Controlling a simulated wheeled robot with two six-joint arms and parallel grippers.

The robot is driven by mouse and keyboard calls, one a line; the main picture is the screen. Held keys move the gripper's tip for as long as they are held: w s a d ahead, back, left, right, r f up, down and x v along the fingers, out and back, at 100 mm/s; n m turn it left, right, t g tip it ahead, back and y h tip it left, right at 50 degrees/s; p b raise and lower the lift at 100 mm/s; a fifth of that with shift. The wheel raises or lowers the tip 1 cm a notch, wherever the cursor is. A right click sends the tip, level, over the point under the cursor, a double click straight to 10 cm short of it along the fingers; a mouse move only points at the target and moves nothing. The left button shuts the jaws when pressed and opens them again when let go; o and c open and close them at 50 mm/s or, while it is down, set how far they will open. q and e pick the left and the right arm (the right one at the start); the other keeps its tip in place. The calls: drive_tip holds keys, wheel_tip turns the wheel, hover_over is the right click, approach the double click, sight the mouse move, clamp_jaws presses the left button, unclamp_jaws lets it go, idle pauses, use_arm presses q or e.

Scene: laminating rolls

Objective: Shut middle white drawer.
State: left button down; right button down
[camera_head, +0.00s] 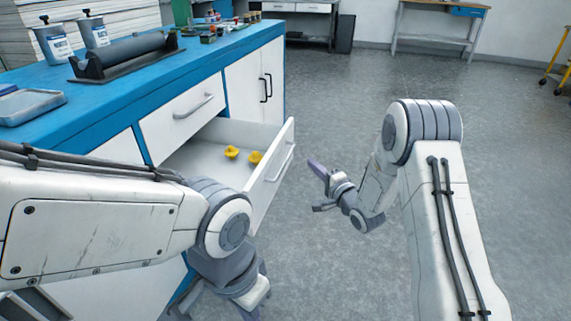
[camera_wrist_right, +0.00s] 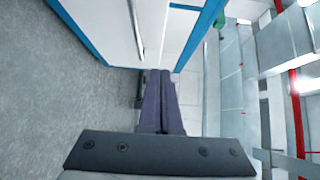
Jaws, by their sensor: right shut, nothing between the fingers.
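The middle white drawer (camera_head: 276,176) stands pulled out from the blue and white cabinet, its bar handle on the front. Two yellow pieces (camera_head: 231,152) (camera_head: 255,157) lie inside it. My left arm hides part of its near side. My right gripper (camera_head: 316,169) is shut and empty, a little to the right of the drawer front and apart from it. Its closed fingers (camera_wrist_right: 160,78) point at white cabinet fronts in the right wrist view. My left gripper (camera_head: 225,300) hangs low in front of the cabinet, mostly hidden by its own wrist; its fingers are unclear.
Above the open drawer is a shut drawer (camera_head: 184,118) with a handle. The blue worktop (camera_head: 115,94) holds a dark roller (camera_head: 126,50), two grey pots (camera_head: 54,42) (camera_head: 93,31) and a tray (camera_head: 28,106). Grey floor (camera_head: 330,100) is clear right of the cabinet.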

drive_tip(key=b, duration=0.3)
approach(280, 142)
drive_tip(key=w+d, duration=0.1)
drive_tip(key=w, duration=0.2)
drive_tip(key=a, duration=0.1)
drive_tip(key=w+a+b, duration=0.1)
drive_tip(key=shift+w+a+f+b, duration=0.15)
drive_tip(key=shift+w+a+b, duration=0.1)
drive_tip(key=shift+a+b, duration=0.15)
drive_tip(key=shift+w+a, duration=0.15)
drive_tip(key=shift+a, duration=0.3)
